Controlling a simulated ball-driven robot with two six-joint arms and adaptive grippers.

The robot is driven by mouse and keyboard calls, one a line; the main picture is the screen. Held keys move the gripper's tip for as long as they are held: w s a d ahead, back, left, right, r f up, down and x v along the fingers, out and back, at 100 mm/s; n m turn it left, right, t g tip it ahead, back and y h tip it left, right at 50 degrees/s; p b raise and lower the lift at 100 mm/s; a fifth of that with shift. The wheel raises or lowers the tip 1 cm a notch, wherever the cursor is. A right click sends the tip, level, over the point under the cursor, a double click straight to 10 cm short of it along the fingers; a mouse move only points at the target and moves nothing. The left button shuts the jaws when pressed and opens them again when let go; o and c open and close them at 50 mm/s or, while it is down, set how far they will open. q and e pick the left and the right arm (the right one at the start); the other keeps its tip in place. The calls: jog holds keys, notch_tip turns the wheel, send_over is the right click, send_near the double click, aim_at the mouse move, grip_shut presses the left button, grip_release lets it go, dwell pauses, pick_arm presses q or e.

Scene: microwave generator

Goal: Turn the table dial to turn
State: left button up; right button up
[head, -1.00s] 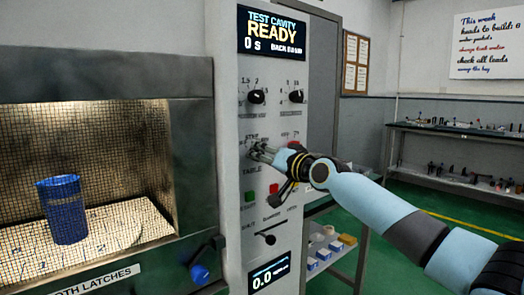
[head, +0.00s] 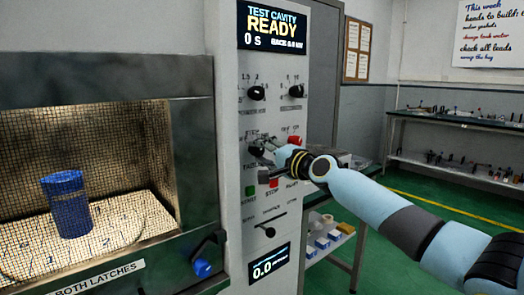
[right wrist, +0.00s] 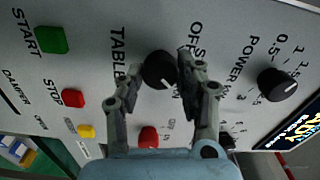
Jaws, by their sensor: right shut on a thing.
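The table dial (right wrist: 160,70) is a round black knob with a white pointer mark, beside the printed word TABLE on the grey control panel (head: 228,150). In the right wrist view my right gripper (right wrist: 168,82) has one finger on either side of the dial and is shut on it. In the head view the right gripper (head: 261,150) is at the panel, below the upper knobs, and its fingers largely hide the dial. My left gripper is not in view.
A green button (right wrist: 51,39), a red stop button (right wrist: 73,97) and a red knob (right wrist: 148,137) are near the dial. The power knob (right wrist: 276,85) is farther right. Left of the panel is the cavity holding a blue cylinder (head: 68,203) on a turntable.

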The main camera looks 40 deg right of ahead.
dwell(0.4)
jog(key=o, duration=1.1)
jog(key=shift+o, duration=0.2)
jog(key=shift+s, duration=0.1)
jog(key=s, duration=0.7)
jog(key=shift+s+d, duration=0.2)
jog(key=shift+d, duration=0.1)
